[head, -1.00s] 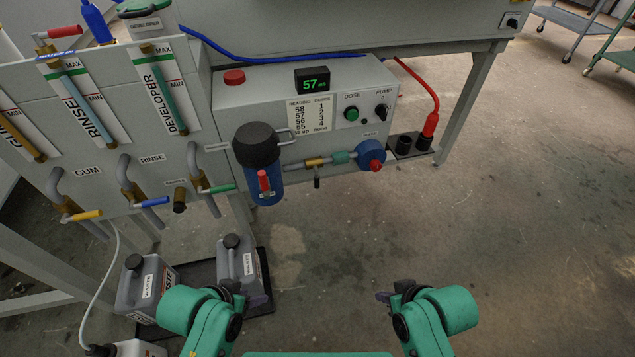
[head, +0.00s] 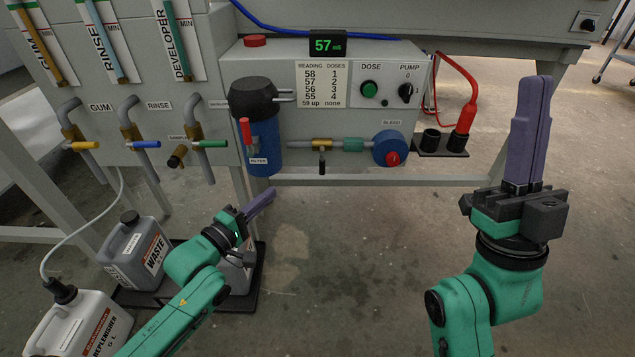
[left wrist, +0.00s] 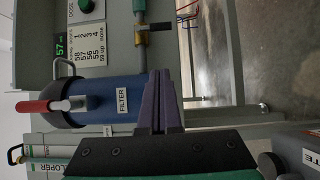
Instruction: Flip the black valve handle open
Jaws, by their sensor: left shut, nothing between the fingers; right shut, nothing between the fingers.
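The black valve handle (head: 322,164) hangs straight down from a brass valve (head: 322,144) in the pipe under the dosing box. In the left wrist view the picture is turned sideways, and the black handle (left wrist: 160,27) sticks out from the brass valve (left wrist: 141,37). My left gripper (head: 268,195) is shut and empty, below and left of the handle, apart from it. Its purple fingers (left wrist: 160,75) show in the left wrist view beside the blue filter. My right gripper (head: 535,84) is shut and empty, pointing up at the right, well away from the handle.
The blue filter (head: 265,150) with a red lever (head: 246,132) stands left of the valve. A frame bar (head: 400,181) runs below.

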